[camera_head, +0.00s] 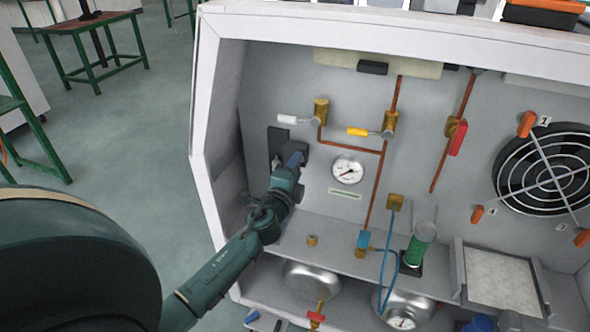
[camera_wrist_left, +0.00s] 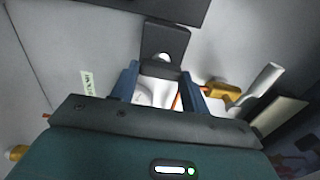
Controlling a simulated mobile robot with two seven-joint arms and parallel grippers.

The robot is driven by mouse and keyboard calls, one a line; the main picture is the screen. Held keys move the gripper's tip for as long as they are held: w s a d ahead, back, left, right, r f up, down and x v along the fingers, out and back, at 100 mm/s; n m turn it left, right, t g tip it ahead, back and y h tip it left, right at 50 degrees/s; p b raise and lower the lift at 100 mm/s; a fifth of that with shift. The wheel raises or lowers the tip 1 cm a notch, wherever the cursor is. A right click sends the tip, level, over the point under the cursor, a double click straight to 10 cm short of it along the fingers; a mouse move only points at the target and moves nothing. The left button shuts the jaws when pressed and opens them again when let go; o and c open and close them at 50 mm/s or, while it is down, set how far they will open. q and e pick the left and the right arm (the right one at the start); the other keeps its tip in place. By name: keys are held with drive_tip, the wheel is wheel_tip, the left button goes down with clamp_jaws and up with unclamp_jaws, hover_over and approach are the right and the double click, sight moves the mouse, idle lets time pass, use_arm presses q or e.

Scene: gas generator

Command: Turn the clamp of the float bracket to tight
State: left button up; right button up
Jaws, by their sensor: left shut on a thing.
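The float bracket (camera_head: 278,142) is a dark plate on the back wall of the white cabinet, left of the round gauge. In the left wrist view the dark bracket (camera_wrist_left: 165,38) shows just beyond my fingers, with a small dark clamp piece (camera_wrist_left: 160,72) at its near end. My left gripper (camera_head: 297,160) is up against the bracket area; its blue fingers (camera_wrist_left: 161,85) stand on both sides of the clamp piece and are shut on it. The gripper partly hides the clamp in the head view, so its turn angle is unclear. My right gripper is not in view.
Below is a shelf (camera_head: 325,235) with a brass fitting (camera_head: 312,240) and green cylinder (camera_head: 420,243). The cabinet's left wall (camera_head: 205,130) stands beside my arm.

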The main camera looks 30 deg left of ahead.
use_arm(q)
drive_tip(key=o, duration=1)
drive_tip(key=v, duration=1.3)
drive_tip(key=shift+s+b, duration=0.1)
drive_tip(key=shift+b, duration=0.2)
